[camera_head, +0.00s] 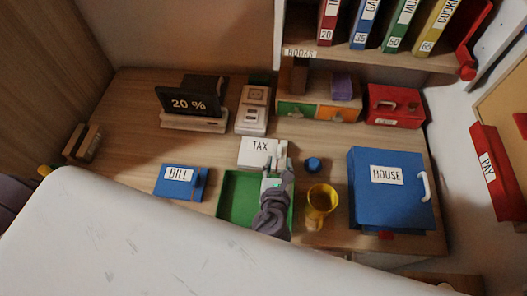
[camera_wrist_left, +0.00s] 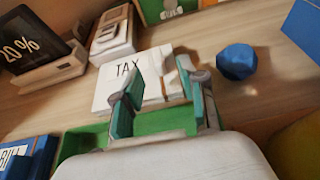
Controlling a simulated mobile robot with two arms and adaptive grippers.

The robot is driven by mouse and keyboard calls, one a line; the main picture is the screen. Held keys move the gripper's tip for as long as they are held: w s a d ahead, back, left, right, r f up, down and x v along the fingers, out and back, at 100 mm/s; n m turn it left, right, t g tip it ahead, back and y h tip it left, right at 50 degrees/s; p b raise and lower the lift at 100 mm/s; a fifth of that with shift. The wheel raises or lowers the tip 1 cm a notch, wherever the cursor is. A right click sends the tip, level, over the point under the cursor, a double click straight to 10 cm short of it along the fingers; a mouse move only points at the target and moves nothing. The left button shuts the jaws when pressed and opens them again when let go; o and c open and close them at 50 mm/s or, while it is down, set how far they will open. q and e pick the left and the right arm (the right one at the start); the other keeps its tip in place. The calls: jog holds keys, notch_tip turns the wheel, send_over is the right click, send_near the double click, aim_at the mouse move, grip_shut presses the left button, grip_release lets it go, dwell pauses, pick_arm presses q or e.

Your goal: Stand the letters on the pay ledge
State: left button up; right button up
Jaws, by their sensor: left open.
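The white TAX letter (camera_head: 252,155) lies on the desk at the back edge of the green tray (camera_head: 229,190). It also shows in the left wrist view (camera_wrist_left: 108,92), partly hidden by my fingers. The blue BILL letter (camera_head: 172,190) lies left of the tray; its corner shows in the left wrist view (camera_wrist_left: 38,160). The red PAY ledge (camera_head: 497,185) is on the right wall. My left gripper (camera_head: 277,170) is open over the tray's back edge, its fingers (camera_wrist_left: 160,95) at the near right part of the TAX letter. I cannot tell whether they touch it. My right gripper is out of view.
A yellow cup (camera_head: 320,204) and a blue knob-like object (camera_head: 313,164) stand right of my gripper. A blue HOUSE box (camera_head: 385,205) fills the desk's right side. Behind are a 20 % display (camera_head: 188,104), small drawers (camera_head: 318,110) and a red box (camera_head: 393,108).

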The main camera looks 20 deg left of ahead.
aim_at(279, 154)
pick_arm(q)
jog(key=shift+x, duration=1.15)
jog(key=x, duration=0.3)
jog(key=shift+w+a+f, duration=0.1)
jog(key=shift+w+a, duration=0.05)
jog(key=shift+w, duration=0.1)
grip_shut()
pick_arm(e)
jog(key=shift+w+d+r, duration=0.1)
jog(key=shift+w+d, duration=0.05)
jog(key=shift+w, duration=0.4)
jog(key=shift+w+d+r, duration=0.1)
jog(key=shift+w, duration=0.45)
